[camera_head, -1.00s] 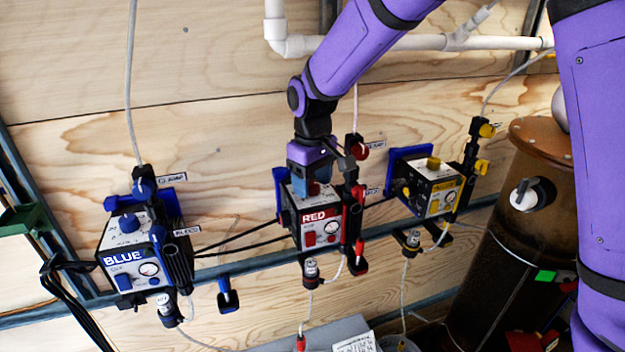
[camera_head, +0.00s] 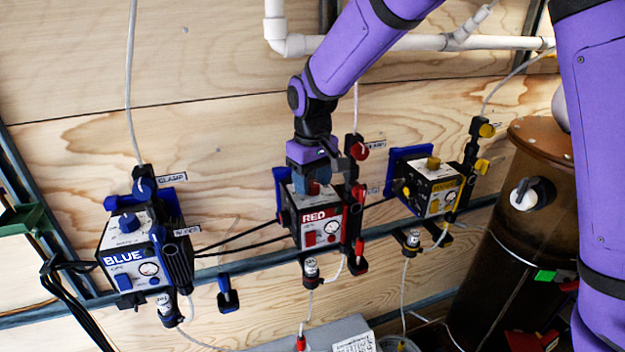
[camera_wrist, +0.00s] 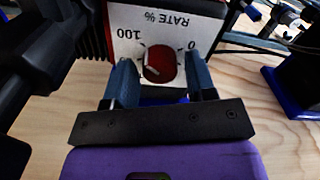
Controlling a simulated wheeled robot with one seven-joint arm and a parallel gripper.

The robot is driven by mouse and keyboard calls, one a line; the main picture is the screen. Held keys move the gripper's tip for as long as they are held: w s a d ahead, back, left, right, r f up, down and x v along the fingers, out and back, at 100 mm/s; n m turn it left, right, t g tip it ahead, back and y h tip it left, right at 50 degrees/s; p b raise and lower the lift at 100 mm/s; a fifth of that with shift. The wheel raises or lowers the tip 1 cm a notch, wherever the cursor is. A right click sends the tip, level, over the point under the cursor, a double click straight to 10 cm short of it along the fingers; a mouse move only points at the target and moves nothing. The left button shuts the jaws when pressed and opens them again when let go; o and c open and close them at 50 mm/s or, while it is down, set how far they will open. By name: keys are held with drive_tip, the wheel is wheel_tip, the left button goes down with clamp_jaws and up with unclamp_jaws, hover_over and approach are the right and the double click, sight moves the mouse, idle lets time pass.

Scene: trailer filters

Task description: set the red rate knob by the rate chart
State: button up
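The red pump box (camera_head: 322,222) hangs on the wall rail between the blue and yellow boxes. In the wrist view its top panel (camera_wrist: 125,20) reads "RATE %" upside down, with 0 at right and 100 at left. The round red rate knob (camera_wrist: 160,65) sits in that panel, and a pale pointer mark on it is visible. My gripper (camera_wrist: 162,82) is open, with one blue finger on each side of the knob and gaps showing. In the head view my gripper (camera_head: 308,182) is above the box and hides the knob.
The blue box (camera_head: 128,258) is at left and the yellow box (camera_head: 432,190) at right. A white printed sheet (camera_head: 355,343) lies on a grey case at the bottom, its text unreadable. Black cables, tubes and red clamp parts (camera_head: 359,192) crowd the red box's right side.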

sight(312, 183)
drive_tip(key=shift+o, duration=0.4)
wheel_tip(312, 183, up, 11)
idle(0.4)
drive_tip(key=shift+f, duration=0.15)
